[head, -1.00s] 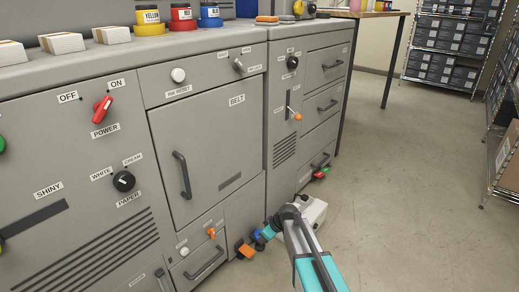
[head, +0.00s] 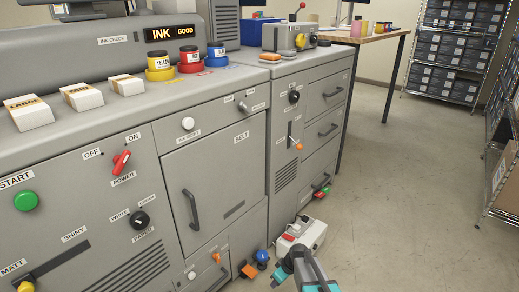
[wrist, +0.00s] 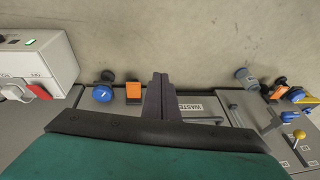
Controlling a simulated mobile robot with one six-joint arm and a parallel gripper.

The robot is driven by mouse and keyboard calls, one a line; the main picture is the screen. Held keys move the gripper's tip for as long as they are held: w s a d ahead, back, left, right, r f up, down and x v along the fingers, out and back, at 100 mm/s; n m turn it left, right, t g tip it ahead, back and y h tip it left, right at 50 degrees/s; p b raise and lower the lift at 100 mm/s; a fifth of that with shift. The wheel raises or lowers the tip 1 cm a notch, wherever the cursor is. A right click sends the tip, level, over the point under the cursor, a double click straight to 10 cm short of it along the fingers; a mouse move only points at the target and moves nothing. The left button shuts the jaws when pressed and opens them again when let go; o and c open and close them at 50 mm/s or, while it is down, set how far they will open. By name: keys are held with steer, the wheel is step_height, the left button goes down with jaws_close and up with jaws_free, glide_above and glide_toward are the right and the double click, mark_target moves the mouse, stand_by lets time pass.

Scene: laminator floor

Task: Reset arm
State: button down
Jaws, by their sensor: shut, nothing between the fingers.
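My gripper shows in the wrist view (wrist: 160,88) as dark fingers held together, shut and empty. They are beside an orange block (wrist: 133,90) and a blue knob (wrist: 103,92) low on the machine. In the head view my teal and grey arm (head: 306,268) reaches in from the bottom edge, low in front of the machine; the fingertips are hard to make out there. The orange block (head: 249,270) and blue knob (head: 262,257) lie just left of the arm.
A white box with a red switch (head: 306,234) stands on the floor beside the arm, and left in the wrist view (wrist: 38,60). The grey machine (head: 160,190) fills the left. A table (head: 385,37) and shelves (head: 450,45) stand behind. The floor at right (head: 390,190) is clear.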

steer(key=s+d+r+m+g+h+p, duration=0.1)
steer(key=s+d+r+m+g+p, duration=0.1)
steer(key=s, duration=1)
steer(key=s+d+r+m+g+h+p, duration=0.1)
steer(key=s+d+r+m+g+p, duration=0.1)
steer(key=s+d+r+m+p, duration=0.2)
steer(key=s+d+r+m+g+h+p, duration=0.1)
steer(key=s+p, duration=0.7)
steer(key=s, duration=1.2)
steer(key=shift+s+d+r+m+g, duration=0.15)
steer(key=shift+d+r+m+g, duration=0.85)
steer(key=shift+d, duration=0.6)
